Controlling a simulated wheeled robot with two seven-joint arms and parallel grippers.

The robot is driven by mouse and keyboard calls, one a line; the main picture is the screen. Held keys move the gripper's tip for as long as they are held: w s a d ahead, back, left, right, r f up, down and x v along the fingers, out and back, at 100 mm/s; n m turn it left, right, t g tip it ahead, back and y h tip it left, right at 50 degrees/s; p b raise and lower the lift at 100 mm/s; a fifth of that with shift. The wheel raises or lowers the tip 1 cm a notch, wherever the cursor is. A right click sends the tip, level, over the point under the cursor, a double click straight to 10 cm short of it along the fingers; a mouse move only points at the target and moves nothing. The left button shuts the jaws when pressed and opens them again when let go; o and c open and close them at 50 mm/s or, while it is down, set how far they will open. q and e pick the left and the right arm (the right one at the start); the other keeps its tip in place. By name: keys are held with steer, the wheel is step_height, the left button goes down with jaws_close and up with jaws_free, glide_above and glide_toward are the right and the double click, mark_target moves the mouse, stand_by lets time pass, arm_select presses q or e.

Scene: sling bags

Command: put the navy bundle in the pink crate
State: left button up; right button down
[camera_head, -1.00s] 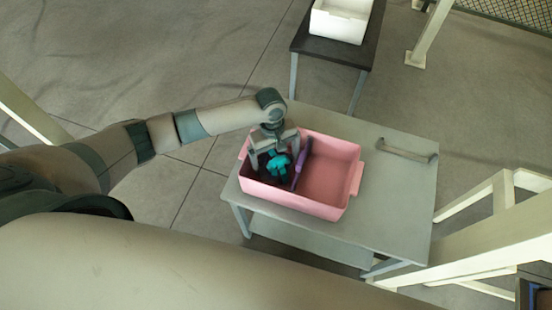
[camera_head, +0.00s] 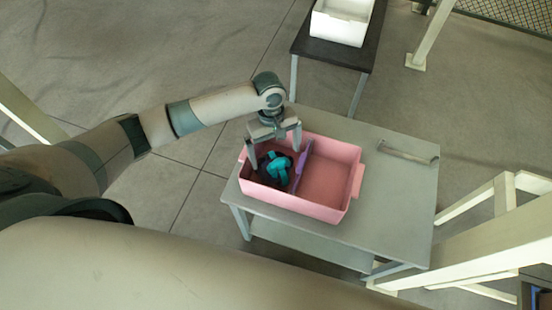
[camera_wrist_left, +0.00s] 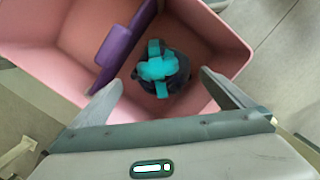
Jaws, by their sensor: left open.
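The navy bundle (camera_head: 271,160), wrapped with teal straps, lies in the left compartment of the pink crate (camera_head: 327,213). In the left wrist view the bundle (camera_wrist_left: 181,78) rests on the crate floor, beside the purple divider and apart from both fingers. My left gripper (camera_head: 274,158) is open above that compartment, its fingers spread on either side of the bundle; the fingers also show in the left wrist view (camera_wrist_left: 160,88). The underside of the bundle is hidden. My right gripper is not in view.
A purple divider (camera_head: 303,160) splits the crate; the right compartment is empty. The crate stands on a grey table (camera_head: 385,215) with a handle-like bar (camera_head: 408,154) at its right. A white bin (camera_head: 341,22) sits on a dark table behind. A pale frame stands at right.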

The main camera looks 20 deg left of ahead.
arm_select(q)
step_height(320, 180, up, 7)
steer(key=shift+w+a, duration=0.3)
steer(key=shift+w, duration=0.05)
steer(key=shift+f, duration=0.15)
stand_by(0.3)
